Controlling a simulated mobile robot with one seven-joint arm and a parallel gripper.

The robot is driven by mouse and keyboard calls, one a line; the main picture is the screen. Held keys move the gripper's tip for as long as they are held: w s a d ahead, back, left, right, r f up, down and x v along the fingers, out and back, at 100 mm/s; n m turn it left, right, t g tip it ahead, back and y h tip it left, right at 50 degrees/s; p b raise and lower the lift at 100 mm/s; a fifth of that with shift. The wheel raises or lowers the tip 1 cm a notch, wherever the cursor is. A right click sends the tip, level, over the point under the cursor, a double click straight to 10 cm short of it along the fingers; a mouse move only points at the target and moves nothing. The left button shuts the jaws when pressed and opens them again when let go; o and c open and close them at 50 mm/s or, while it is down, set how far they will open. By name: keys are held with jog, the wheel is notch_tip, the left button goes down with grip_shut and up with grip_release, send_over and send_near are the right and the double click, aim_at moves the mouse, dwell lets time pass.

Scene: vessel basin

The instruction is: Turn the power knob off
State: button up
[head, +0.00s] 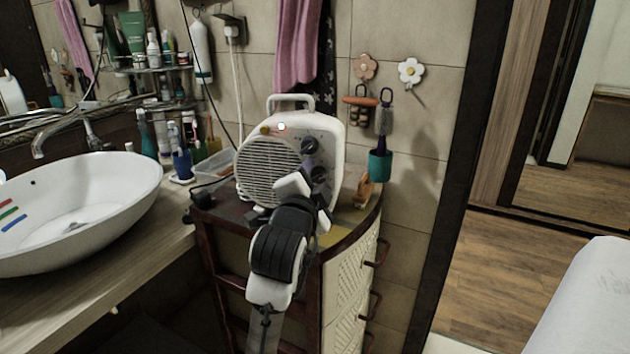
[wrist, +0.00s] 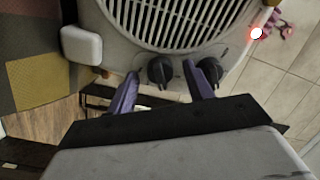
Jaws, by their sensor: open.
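The white heater (head: 268,170) with a round slatted grille stands on the cabinet; it also shows in the wrist view (wrist: 228,88). It has two black knobs, an upper one (head: 310,145) and a lower one (head: 319,174). No readable label shows which is the power knob. A small light (head: 282,126) on it glows. My gripper (wrist: 160,74) is open, with its purple fingers on either side of the lower knob (wrist: 160,70). One finger sits between the two knobs, close to the upper knob (wrist: 209,69). Contact cannot be told. My gripper (head: 312,172) partly covers the heater's front.
The cabinet (head: 345,290) has handles on its right side. A teal cup with a brush (head: 380,165) hangs on the wall right of the heater. A sink (head: 85,205) and a clear tray (head: 213,165) are on the left. Open floor (head: 500,270) lies to the right.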

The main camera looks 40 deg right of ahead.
jog(key=shift+c, duration=0.3)
jog(key=c, duration=0.9)
jog(key=shift+n, duration=0.4)
jog(key=n+p, duration=0.3)
jog(key=n, duration=0.2)
jog(key=shift+r, duration=0.1)
jog(key=shift+n+p, duration=1.1)
jog(key=shift+n, duration=0.9)
jog(key=o, duration=1)
jog(key=shift+c, duration=0.2)
